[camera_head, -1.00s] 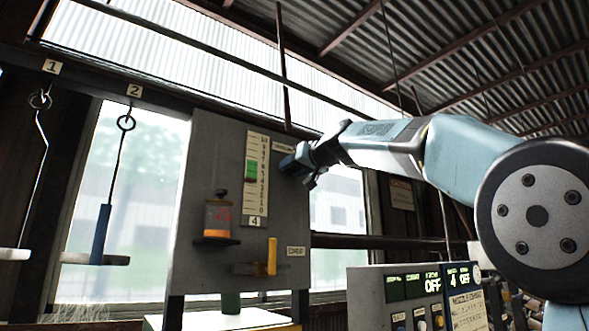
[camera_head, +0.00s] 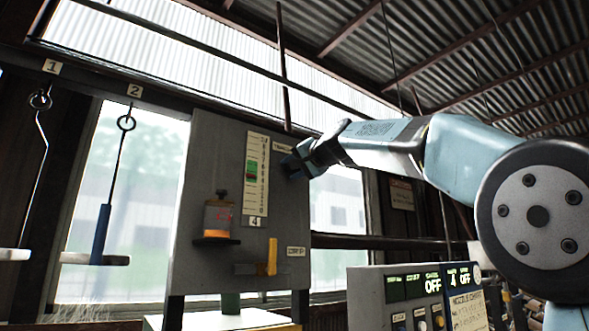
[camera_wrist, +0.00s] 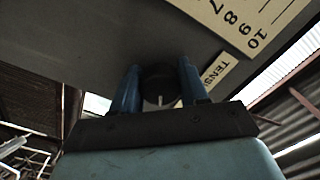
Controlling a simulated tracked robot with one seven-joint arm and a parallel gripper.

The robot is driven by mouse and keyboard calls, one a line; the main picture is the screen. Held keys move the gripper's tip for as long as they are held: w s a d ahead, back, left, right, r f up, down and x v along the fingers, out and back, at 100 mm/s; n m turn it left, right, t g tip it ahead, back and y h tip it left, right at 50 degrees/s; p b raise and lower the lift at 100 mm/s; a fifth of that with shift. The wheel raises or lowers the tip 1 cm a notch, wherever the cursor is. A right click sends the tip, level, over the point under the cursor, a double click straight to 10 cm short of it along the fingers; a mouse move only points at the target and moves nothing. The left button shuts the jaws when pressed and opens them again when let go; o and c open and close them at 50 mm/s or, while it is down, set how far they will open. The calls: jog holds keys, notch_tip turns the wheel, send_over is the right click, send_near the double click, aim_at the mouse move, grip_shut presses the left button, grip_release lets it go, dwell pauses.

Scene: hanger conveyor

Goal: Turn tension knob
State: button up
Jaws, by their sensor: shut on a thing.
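The tension knob (camera_wrist: 160,84) is a dark round knob on the grey panel (camera_head: 196,150), beside a label of which "TENS" shows in the wrist view. My gripper (camera_wrist: 158,88) has its two blue fingers on either side of the knob and is shut on it. In the head view my gripper (camera_head: 292,166) reaches the panel's upper right edge and hides the knob.
An orange and dark spool (camera_head: 218,217) sits on a small shelf on the panel. A yellow handle (camera_head: 272,256) is below it. A control box (camera_head: 420,285) with lit displays stands at the lower right. Hangers on hooks (camera_head: 125,123) hang at the left.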

jog(key=shift+w+d+f+m, duration=0.1)
jog(key=shift+w+f+m, duration=0.1)
jog(key=shift+m, duration=0.3)
jog(key=o, duration=1)
jog(key=shift+s+r, duration=0.1)
jog(key=shift+s, duration=0.1)
jog(key=shift+s+d, duration=0.15)
jog(key=shift+s, duration=0.05)
jog(key=v, duration=1.3)
jog(key=shift+d, duration=0.1)
